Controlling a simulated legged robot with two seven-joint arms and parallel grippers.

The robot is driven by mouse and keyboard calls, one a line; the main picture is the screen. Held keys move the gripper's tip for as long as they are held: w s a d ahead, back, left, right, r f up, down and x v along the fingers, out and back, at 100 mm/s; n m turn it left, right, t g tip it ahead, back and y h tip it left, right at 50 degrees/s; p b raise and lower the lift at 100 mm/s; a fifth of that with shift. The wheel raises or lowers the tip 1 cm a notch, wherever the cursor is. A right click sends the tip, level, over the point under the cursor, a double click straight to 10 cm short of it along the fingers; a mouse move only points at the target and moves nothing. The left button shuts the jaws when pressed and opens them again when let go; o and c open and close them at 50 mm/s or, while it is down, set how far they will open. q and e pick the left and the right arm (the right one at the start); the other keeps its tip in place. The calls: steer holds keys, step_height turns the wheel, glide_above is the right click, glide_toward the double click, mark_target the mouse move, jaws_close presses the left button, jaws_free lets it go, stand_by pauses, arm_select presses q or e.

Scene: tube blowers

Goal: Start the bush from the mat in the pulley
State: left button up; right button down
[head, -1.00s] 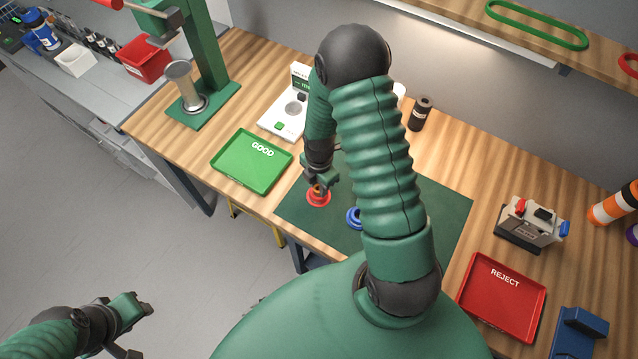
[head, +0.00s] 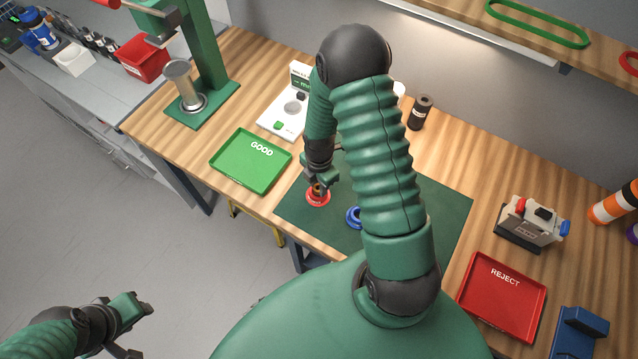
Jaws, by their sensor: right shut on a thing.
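A red flanged pulley (head: 318,198) lies on the dark green mat (head: 425,205), near its left end. My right gripper (head: 319,185) is directly above it, pointing down and shut on a small brass-orange bush (head: 316,189). The bush is at the pulley's centre; whether its end is in the bore or just on top I cannot tell. A blue pulley-like ring (head: 353,217) lies on the mat to the right, partly hidden by my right arm. My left gripper (head: 138,329) is open and empty over the floor at lower left.
A green GOOD tray (head: 250,163) is left of the mat, a red REJECT tray (head: 503,298) at lower right. A white scale (head: 284,118), a green press (head: 205,70) and a dark bottle (head: 420,112) stand behind. My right arm hides the mat's middle.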

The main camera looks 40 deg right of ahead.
steer(key=shift+f, duration=0.3)
steer(key=c, duration=1.1)
jaws_free()
step_height(320, 180, up, 17)
steer(key=shift+f+b, duration=0.1)
steer(key=shift+b, duration=0.55)
